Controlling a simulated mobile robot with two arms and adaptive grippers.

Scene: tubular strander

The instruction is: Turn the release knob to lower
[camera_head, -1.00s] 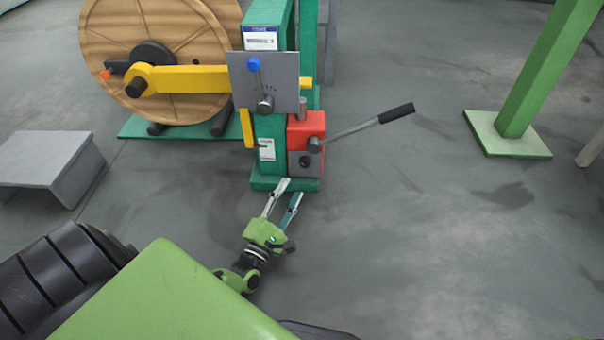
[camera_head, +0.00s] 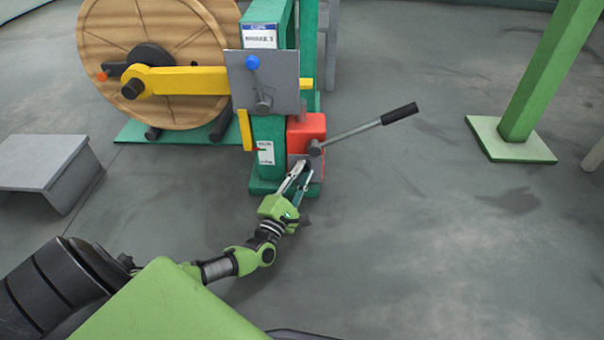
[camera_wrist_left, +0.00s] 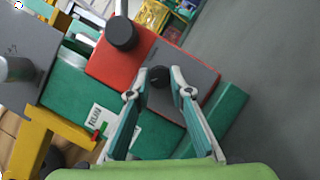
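The release knob (camera_wrist_left: 158,78) is a small black knob on the grey front plate of the red pump block (camera_head: 307,127). In the left wrist view it sits between the fingertips of my left gripper (camera_head: 304,168). The fingers are apart, one on each side of the knob; I cannot tell whether they touch it. In the head view the fingers cover the knob. The pump lever (camera_head: 368,129), with a black grip, slants up to the right from the block. My right gripper is not in view.
The green post (camera_head: 268,150) with a white label stands left of the pump. Above it are a grey plate (camera_head: 283,85) with a blue-knobbed lever, a yellow arm (camera_head: 190,80) and a wooden reel (camera_head: 205,30). A grey step (camera_head: 40,160) is at left.

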